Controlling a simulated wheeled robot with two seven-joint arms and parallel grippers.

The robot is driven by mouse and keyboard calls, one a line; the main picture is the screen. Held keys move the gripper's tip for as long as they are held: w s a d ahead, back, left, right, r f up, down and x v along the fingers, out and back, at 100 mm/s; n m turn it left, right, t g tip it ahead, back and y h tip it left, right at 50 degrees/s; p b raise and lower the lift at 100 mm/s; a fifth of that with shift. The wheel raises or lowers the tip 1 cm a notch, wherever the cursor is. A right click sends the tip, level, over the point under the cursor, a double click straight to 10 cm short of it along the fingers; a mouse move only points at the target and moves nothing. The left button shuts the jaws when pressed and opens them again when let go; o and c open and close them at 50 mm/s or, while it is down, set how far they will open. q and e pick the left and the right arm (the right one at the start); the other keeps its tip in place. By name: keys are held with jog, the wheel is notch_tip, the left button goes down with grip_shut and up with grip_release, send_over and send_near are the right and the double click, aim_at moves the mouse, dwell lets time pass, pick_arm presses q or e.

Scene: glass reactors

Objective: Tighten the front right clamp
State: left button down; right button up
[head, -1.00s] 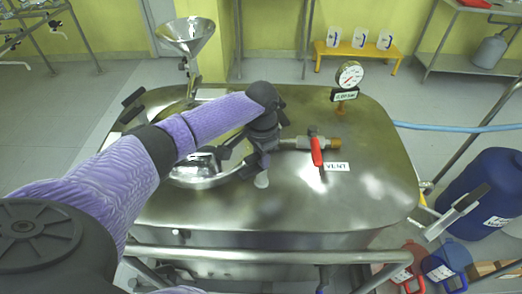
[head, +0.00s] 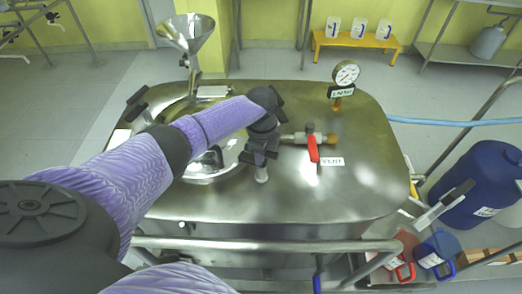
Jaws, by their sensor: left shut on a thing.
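The steel reactor lid (head: 330,205) fills the middle of the head view, with a round glass manway (head: 205,165) at its left. My left gripper (head: 261,150) reaches over the manway from the left. It is shut on the front right clamp (head: 262,174) at the manway's right edge. The gripper's dark body hides most of the clamp; a pale lower end shows below the fingers. My right gripper is not in view.
A vent valve with a red handle (head: 313,148) stands close right of my left gripper. A pressure gauge (head: 346,73) and a steel funnel (head: 188,35) rise behind. A rail (head: 270,244) runs along the front. A blue drum (head: 485,188) stands at right.

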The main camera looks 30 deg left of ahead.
pick_arm(q)
jog(key=m, duration=0.4)
jog(key=shift+m, duration=0.3)
jog(key=shift+m, duration=0.3)
jog(key=shift+c, duration=2.2)
grip_release()
notch_tip(320, 180, up, 10)
jog(key=p, duration=0.3)
